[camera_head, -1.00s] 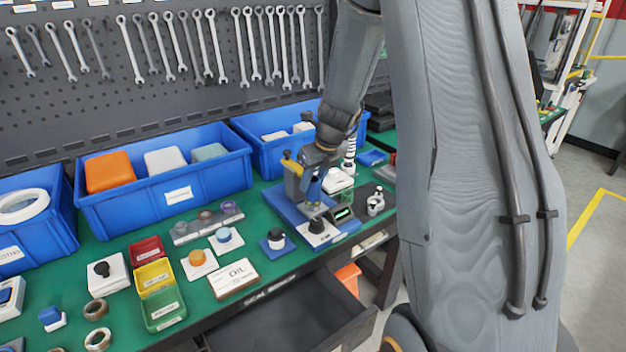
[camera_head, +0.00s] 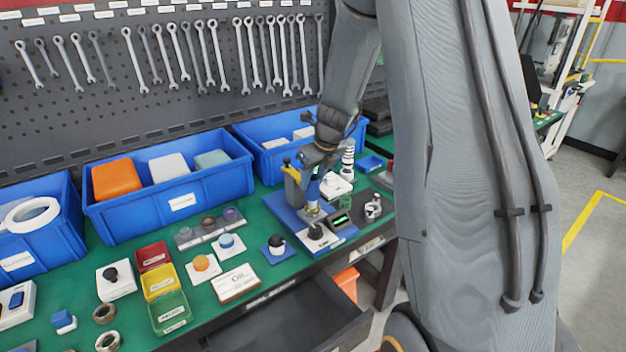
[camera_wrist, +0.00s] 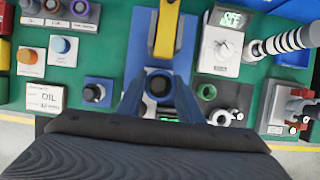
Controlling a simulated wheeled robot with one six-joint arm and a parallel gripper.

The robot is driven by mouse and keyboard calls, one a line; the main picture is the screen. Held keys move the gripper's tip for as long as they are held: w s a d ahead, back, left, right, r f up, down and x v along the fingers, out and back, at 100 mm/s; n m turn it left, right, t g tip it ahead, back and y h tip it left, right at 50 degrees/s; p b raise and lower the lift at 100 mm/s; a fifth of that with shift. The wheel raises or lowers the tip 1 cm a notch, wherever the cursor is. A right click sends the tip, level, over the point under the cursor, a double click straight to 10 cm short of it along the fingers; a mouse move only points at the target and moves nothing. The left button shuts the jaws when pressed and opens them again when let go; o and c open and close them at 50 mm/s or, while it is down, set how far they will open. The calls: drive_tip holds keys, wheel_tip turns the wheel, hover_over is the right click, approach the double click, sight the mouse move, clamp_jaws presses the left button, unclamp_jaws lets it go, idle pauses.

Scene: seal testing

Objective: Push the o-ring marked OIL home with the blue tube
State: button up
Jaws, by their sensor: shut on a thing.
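My gripper (camera_head: 313,195) points down over the blue fixture plate (camera_head: 340,238) at the right of the bench. In the wrist view its two blue-grey fingers (camera_wrist: 158,98) are shut on a dark round thing (camera_wrist: 158,74), seen end-on like a tube mouth; I take it as the tube, though its blue colour is not clear. Just below the fingertips stands a dark post (camera_head: 315,231) on a white base; whether they touch I cannot tell. A white block marked OIL (camera_head: 237,284) lies to the left, also in the wrist view (camera_wrist: 42,98). No o-ring can be made out for sure.
A yellow-topped upright (camera_head: 292,183) stands close behind my gripper, and a small display unit (camera_head: 340,219) to its right. A blue pad with a dark knob (camera_head: 279,249) lies left of the fixture. Blue bins (camera_head: 175,207) line the back. An open drawer (camera_head: 300,315) juts out in front.

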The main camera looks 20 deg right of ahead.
drive_tip(key=shift+r+p, duration=2.8)
drive_tip(key=shift+p, duration=0.4)
